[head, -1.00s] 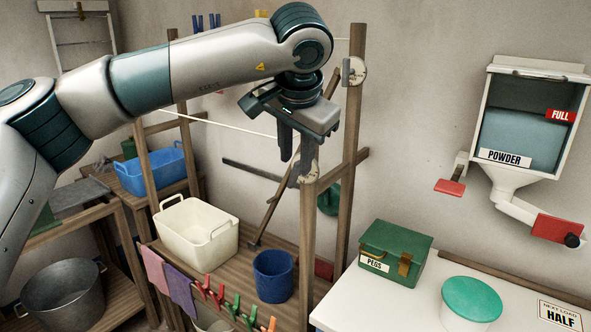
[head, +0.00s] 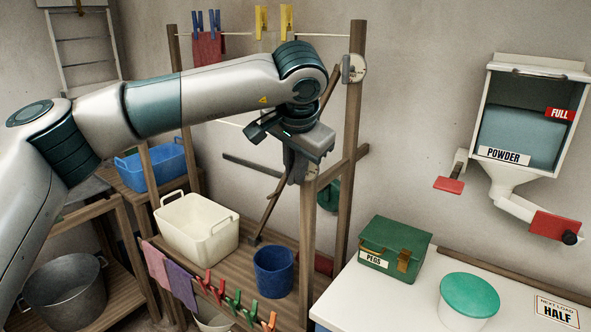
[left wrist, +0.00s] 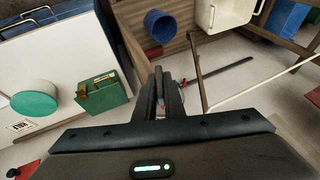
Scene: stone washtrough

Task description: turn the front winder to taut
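The front winder (head: 310,173) is a pale round plate with a grey part on the front wooden post (head: 308,225). My left gripper (head: 296,168) points down at it, its fingers overlapping the winder's grey part and hiding much of it. In the left wrist view the dark fingers (left wrist: 161,100) are close together, with a small pale and reddish bit showing between them. I cannot tell whether they grip the winder. A white line (left wrist: 270,80) runs off to the right there. My right gripper is not in view.
A second round winder (head: 356,69) sits on the rear post. A cream tub (head: 195,240) and a blue bucket (head: 273,272) stand on the rack's shelf. The green pegs box (head: 393,250) is on the white worktop to the right. The wall between rack and powder dispenser (head: 520,125) is clear.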

